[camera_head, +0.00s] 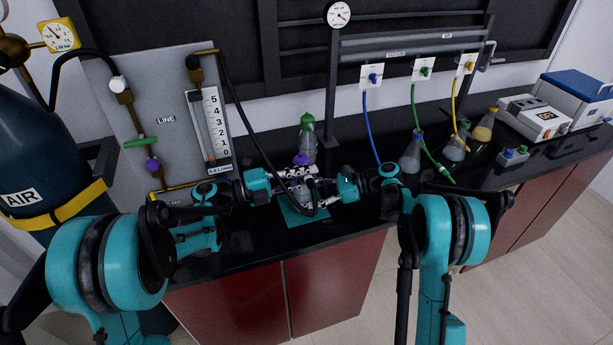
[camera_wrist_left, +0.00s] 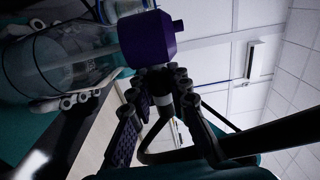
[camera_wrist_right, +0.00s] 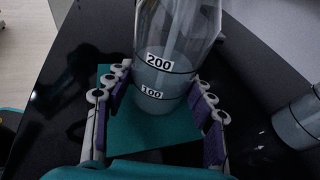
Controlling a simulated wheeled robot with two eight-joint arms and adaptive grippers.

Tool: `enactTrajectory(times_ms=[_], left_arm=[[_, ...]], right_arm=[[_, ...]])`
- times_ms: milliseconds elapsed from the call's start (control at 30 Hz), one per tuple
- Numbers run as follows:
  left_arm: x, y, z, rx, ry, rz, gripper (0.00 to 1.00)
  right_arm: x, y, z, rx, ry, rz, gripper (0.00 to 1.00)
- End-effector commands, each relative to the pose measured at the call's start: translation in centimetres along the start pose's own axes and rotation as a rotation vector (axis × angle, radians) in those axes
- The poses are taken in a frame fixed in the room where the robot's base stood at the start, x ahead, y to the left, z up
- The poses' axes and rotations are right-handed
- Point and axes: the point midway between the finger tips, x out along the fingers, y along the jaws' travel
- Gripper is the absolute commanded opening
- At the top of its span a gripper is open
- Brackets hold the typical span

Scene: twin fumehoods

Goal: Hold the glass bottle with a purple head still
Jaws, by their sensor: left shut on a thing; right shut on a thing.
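The glass bottle (camera_wrist_right: 160,75) with the purple head stands upright on a teal mat (camera_wrist_right: 150,132). It holds clear liquid and has 100 and 200 marks. The purple head (camera_wrist_left: 148,38) shows large in the left wrist view and small in the head view (camera_head: 301,159). My right gripper (camera_wrist_right: 160,98) is shut on the bottle's lower body, one finger on each side. My left gripper (camera_wrist_left: 165,78) is close beside the purple head, fingers together on what looks like the end of a black hose (camera_wrist_left: 150,157). Whether the hose touches the head is not clear.
A green-capped bottle (camera_head: 308,138) stands just behind. Several flasks, one blue-capped (camera_head: 411,153), stand to the right. The flowmeter panel (camera_head: 168,110) and AIR cylinder (camera_head: 42,170) are at left. The black hose loops close by my grippers. The bench front (camera_head: 250,258) is near.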

Motion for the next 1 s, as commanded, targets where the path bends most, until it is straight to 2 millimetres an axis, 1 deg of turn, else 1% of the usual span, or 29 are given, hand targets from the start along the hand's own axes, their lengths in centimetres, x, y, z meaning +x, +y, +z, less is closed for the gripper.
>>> enactTrajectory(times_ms=[1000], left_arm=[[-0.04,0.05,0.82,0.0,-0.003,0.001,0.0]], right_arm=[[0.01,0.06,0.01,-0.001,-0.001,0.002,0.39]])
